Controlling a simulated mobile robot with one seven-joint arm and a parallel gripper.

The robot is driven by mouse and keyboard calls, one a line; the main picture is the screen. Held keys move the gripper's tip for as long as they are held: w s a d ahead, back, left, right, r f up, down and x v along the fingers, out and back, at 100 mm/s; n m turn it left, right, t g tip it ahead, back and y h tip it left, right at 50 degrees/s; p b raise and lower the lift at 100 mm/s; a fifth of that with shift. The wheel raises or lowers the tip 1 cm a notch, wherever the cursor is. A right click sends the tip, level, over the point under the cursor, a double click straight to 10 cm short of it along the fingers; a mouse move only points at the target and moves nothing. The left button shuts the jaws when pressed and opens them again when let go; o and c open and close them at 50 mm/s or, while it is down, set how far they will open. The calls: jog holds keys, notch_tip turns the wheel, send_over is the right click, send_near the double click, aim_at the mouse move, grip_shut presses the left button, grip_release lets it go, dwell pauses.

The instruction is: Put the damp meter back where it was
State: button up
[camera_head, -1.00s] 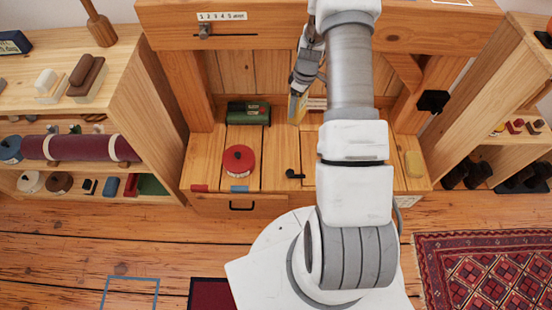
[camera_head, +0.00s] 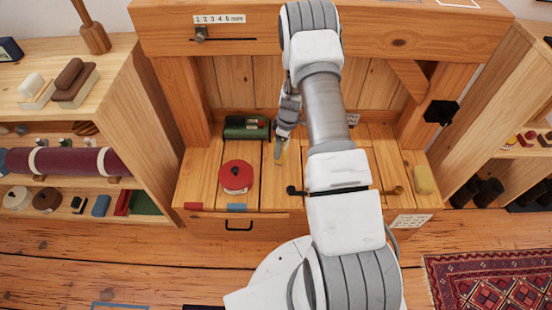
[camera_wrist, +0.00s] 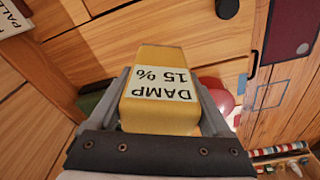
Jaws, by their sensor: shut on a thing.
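The damp meter (camera_wrist: 150,110) is a yellow block with a pale label reading "DAMP 15 %", upside down in the wrist view. My gripper (camera_wrist: 165,105) is shut on it, one finger on each side. In the head view my gripper (camera_head: 281,140) points down over the wooden bench (camera_head: 215,170), right of a green box. Only a small yellow part of the meter (camera_head: 280,155) shows below the fingers there. I cannot tell whether it touches the bench top.
The green box (camera_head: 246,127) and a round red object (camera_head: 236,176) stand left of my gripper. A yellow block (camera_head: 423,180) lies at the right end. Side posts and a top beam (camera_head: 300,38) frame the bench.

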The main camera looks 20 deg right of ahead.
jog(key=shift+w+a+f, duration=0.2)
jog(key=shift+a+f, duration=0.4)
jog(key=shift+a, duration=0.3)
jog(key=shift+a+f, duration=0.1)
jog(key=shift+f, duration=0.05)
jog(key=shift+f+b, duration=0.95)
jog(key=shift+f, duration=0.85)
jog(key=shift+f, duration=0.1)
jog(key=shift+f, duration=0.15)
jog(key=o, duration=1.3)
jog(key=shift+r, duration=0.2)
